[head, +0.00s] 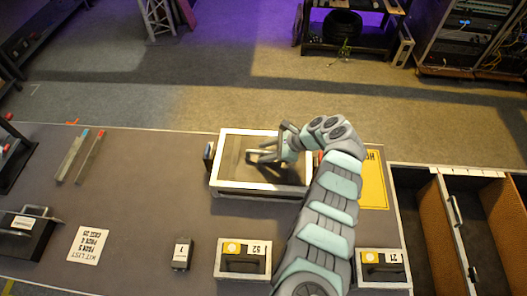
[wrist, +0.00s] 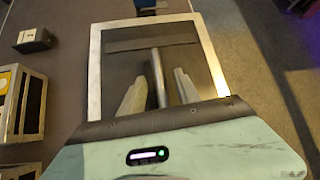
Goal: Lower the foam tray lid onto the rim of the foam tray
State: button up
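The foam tray (head: 262,191) is a shallow box with a pale rim and front wall near the middle of the bench; its rim (wrist: 95,80) frames the wrist view. A dark flat panel, apparently the foam tray lid (head: 233,165), lies within that outline; it also shows in the wrist view (wrist: 190,58). Whether it rests on the rim or hovers, I cannot tell. A grey bar handle (wrist: 158,75) stands out from the panel. My gripper (head: 262,156) is over the panel, its fingers on either side of the handle with a gap visible in the wrist view.
Two labelled boxes (head: 243,262) (head: 380,268) and a small dark block (head: 181,253) stand at the front. A kit list sheet (head: 88,245) and two rods (head: 78,157) lie left. A yellow sign (head: 374,180) and open drawers (head: 455,215) are right.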

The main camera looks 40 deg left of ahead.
jog(key=p+v, duration=0.1)
jog(key=v, duration=0.9)
jog(key=shift+r, duration=0.1)
